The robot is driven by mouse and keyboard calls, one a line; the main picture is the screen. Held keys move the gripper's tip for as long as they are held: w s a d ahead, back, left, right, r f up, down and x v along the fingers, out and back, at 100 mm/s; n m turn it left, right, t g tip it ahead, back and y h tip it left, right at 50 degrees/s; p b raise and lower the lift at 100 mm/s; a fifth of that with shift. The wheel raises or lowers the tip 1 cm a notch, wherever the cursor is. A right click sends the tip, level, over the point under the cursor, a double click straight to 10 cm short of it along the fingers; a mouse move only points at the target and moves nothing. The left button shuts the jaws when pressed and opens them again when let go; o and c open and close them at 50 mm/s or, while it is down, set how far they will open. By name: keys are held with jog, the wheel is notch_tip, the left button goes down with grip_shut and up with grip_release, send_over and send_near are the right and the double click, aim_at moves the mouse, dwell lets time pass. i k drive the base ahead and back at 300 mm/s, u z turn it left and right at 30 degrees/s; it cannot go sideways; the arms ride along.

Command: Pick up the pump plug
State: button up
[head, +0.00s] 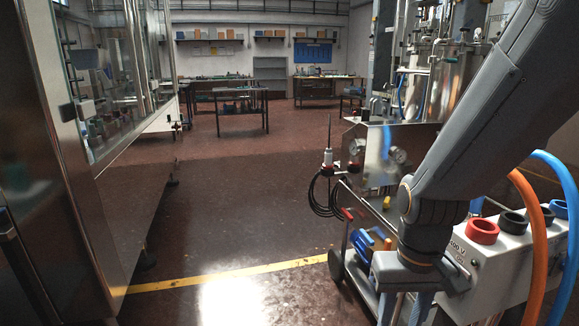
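I cannot make out the pump plug with certainty. A black cable (322,192) hangs in a coil at the left side of the steel cart, and a small red-ended piece (347,214) sits beside it. I cannot tell whether this is the plug. My arm comes down from the upper right, and its wrist is low in front of the cart. My gripper's fingers are not visible, so I cannot see whether they hold anything.
A white box (500,262) with red, black and blue round fittings stands at right, with orange (533,240) and blue hoses close by. A glass-fronted steel machine (85,170) lines the left. Open floor (240,225) lies between, crossed by a yellow line (220,275).

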aim_at(327, 165)
jog(key=z, duration=0.5)
jog(key=k, duration=1.25)
jog(key=u, duration=0.4)
jog(key=i, duration=1.2)
jog(key=u, duration=1.05)
jog(key=i, duration=3.25)
jog(key=z, duration=1.65)
jog(key=i, duration=0.8)
jog(key=z, duration=0.95)
jog(key=i, duration=0.25)
jog(key=z, duration=0.2)
